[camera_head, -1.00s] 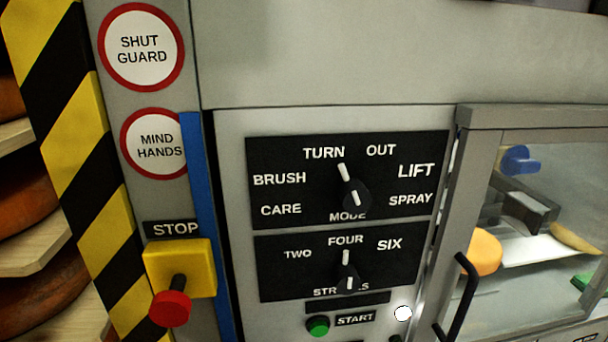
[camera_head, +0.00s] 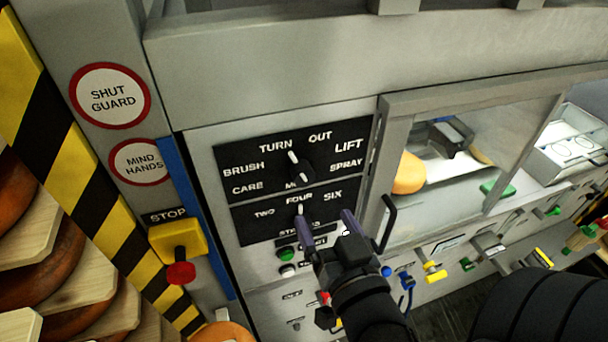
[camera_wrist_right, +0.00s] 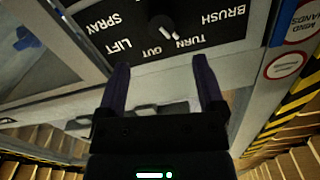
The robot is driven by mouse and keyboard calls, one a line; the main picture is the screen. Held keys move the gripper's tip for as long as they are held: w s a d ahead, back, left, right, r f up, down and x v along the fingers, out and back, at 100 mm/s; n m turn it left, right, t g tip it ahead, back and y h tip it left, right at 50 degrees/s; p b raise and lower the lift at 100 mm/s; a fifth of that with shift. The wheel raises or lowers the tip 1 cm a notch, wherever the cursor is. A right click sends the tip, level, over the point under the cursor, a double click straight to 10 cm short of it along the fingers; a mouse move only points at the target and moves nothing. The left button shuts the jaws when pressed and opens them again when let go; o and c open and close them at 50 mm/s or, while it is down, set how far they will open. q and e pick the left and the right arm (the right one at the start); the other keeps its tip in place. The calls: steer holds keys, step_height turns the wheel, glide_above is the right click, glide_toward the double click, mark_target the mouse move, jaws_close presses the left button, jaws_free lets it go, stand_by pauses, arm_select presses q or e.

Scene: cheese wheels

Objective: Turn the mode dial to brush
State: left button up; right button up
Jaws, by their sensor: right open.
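The mode dial (camera_head: 301,171) is a black knob with a white pointer on a black panel (camera_head: 228,158) marked CARE, BRUSH, TURN, OUT, LIFT and SPRAY. Its pointer leans up and slightly left, toward TURN. In the right wrist view the dial (camera_wrist_right: 163,28) shows beyond the fingers, with its pointer toward TURN. My right gripper (camera_head: 325,234) is open and empty, below the mode dial and in front of the lower strokes panel. It also shows open in the wrist view (camera_wrist_right: 163,80), with clear space between its fingers. My left gripper is not in view.
The strokes dial (camera_head: 302,217) sits just below the mode dial, beside my right fingers. A green start button (camera_head: 286,254) and a red stop button (camera_head: 181,273) are lower left. A black door handle (camera_head: 388,222) stands close right of my right gripper.

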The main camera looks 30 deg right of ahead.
mark_target(305, 180)
steer(key=b+x, duration=0.2)
steer(key=x, duration=0.2)
steer(key=shift+w+f, duration=0.1)
steer(key=shift+w, duration=0.25)
steer(key=p+x, duration=0.1)
steer(key=x, duration=0.3)
steer(key=shift+w+r, duration=0.2)
steer(key=shift+w+d+f, duration=0.1)
steer(key=shift+w+d, duration=0.05)
steer(key=shift+w, duration=0.2)
jaws_close()
steer(key=shift+p, duration=0.3)
